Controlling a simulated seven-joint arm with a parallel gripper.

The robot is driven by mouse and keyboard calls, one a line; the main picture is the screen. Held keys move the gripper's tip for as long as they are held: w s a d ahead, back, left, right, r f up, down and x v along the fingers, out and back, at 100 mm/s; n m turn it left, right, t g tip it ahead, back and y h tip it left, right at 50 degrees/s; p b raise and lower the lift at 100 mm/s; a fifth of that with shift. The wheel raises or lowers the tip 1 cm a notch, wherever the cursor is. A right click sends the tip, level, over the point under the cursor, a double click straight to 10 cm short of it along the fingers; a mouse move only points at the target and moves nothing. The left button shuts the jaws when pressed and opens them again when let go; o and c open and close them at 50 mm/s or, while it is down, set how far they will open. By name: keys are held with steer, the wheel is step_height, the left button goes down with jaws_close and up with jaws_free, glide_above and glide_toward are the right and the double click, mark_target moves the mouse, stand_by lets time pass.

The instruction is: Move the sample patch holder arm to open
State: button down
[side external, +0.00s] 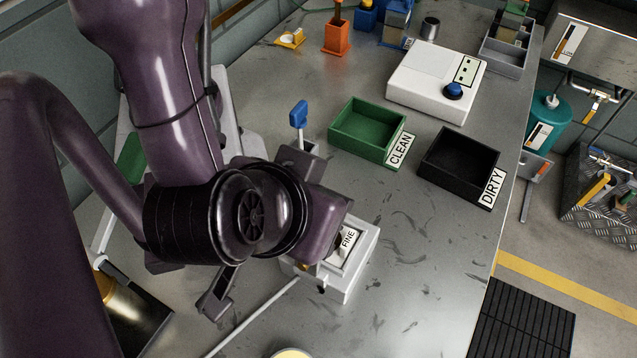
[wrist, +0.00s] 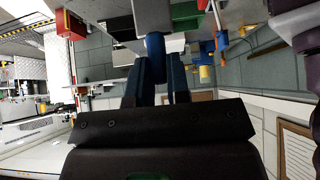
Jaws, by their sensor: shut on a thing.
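My gripper (wrist: 160,72) shows in the wrist view as two dark fingers close together, reaching up to a blue handle (wrist: 155,44). It is shut on this handle. I cannot tell for sure that the handle belongs to the sample patch holder arm. A blue paddle-shaped handle (side external: 298,113) stands upright behind my wrist.
A green CLEAN tray (side external: 368,150) and a black DIRTY tray (side external: 431,182) lie to the right. A white device with a blue knob (side external: 412,75) stands behind them. A pale rod (side external: 250,318) crosses the front. The metal bench (side external: 420,285) is clear at right front.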

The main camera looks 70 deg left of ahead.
steer(key=shift+s+d, duration=0.15)
stand_by(0.3)
steer(key=c, duration=1.1)
jaws_free()
